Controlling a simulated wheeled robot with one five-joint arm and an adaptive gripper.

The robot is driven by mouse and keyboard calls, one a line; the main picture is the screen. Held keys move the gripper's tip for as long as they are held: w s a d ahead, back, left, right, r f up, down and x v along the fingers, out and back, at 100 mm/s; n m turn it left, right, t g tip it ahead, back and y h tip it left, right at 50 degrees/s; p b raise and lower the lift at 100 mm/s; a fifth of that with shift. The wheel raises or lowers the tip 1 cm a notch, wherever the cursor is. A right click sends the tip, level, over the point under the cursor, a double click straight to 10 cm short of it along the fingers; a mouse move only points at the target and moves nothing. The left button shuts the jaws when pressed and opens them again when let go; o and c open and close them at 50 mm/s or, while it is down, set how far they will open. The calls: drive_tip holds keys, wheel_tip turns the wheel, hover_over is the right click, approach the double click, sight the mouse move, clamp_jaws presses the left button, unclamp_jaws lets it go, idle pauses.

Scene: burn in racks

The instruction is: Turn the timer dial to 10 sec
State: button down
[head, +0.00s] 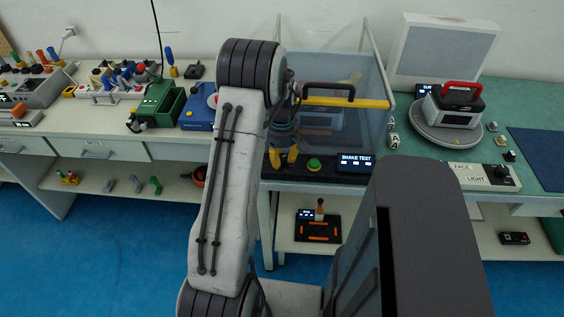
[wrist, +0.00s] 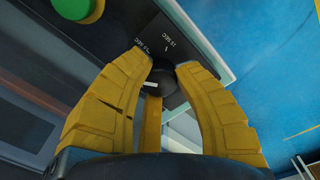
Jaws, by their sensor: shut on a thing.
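The black timer dial (wrist: 168,82) sits between my yellow fingertips in the wrist view, on a dark panel. A white mark shows on the left part of the dial. A label reading 10 SEC (wrist: 175,44) lies just above the dial; another SEC label (wrist: 143,47) is beside the left fingertip and partly hidden. My gripper (wrist: 163,66) is shut on the dial. In the head view my gripper (head: 283,157) reaches down at the front panel, left of the green button (head: 314,164); the dial is hidden there.
A SHAKE TEST display (head: 356,162) is right of the green button. Behind the panel stands a clear-walled chamber with a yellow bar (head: 350,102) and dark handle. A turntable (head: 447,128) with a device is to the right; tools crowd the left bench.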

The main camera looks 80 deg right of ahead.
sight(282, 158)
drive_tip(key=shift+f, duration=0.1)
drive_tip(key=c, duration=1.2)
unclamp_jaws()
wheel_tip(282, 158, up, 12)
drive_tip(key=shift+a, duration=0.15)
